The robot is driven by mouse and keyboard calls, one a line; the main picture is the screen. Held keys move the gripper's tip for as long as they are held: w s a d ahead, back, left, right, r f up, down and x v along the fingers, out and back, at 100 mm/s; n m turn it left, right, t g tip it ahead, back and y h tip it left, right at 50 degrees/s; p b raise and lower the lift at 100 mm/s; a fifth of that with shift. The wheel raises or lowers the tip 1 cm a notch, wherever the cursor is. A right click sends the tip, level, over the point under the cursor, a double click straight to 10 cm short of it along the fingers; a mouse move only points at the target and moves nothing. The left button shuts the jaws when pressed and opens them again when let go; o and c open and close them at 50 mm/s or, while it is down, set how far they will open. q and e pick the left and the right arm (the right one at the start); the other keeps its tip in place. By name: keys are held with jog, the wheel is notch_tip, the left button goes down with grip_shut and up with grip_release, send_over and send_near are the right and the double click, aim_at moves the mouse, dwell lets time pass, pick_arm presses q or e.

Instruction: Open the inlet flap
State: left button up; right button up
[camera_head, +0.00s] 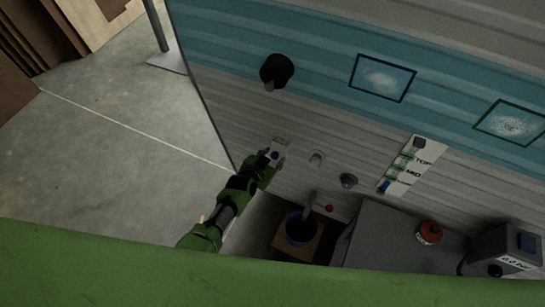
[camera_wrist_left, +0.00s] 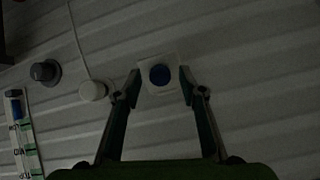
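A pale square plate with a round blue middle (camera_head: 276,155) is on the ribbed camper wall; it looks like the inlet, and I cannot tell which part is its flap. In the left wrist view the same inlet (camera_wrist_left: 160,75) lies between my fingertips. My left gripper (camera_head: 268,160) is at this plate, with its arm coming from the lower left. In the left wrist view the gripper (camera_wrist_left: 161,84) is open, one finger on each side of the plate. Whether the fingers touch it cannot be told. My right gripper is not in view.
Right of the inlet are a white round fitting (camera_head: 316,158), a dark grey knob (camera_head: 348,181) and a level panel (camera_head: 411,165). A black fixture (camera_head: 277,70) sits above. Below are a blue-rimmed bucket (camera_head: 300,229) and a grey bench (camera_head: 385,238). Floor at left is clear.

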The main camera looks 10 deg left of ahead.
pick_arm(q)
jog(key=shift+s, duration=0.1)
jog(key=v, duration=1.2)
jog(key=shift+c, duration=0.4)
